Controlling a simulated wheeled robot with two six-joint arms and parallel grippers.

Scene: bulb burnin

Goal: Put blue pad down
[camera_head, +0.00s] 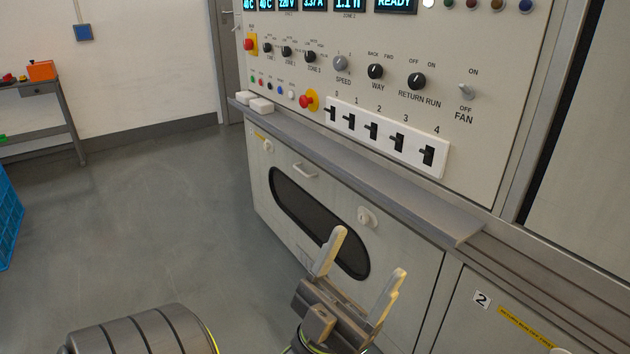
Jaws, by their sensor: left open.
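My left gripper (368,256) is at the bottom centre, in front of the cabinet's lower door. Its two pale fingers are spread apart, with nothing between them. I see no pad in either hand, and no blue pad can be made out on the ledge (400,180) or the floor. A small blue square (83,32) with a cord above it is on the back wall; I cannot tell whether it is a pad. My right gripper is out of view.
The control panel (440,130) with knobs and switches rises above the narrow grey ledge. Two small white blocks (261,105) lie at its left end. A blue crate (8,220) is at the left edge, a bench (40,120) behind. The floor between is clear.

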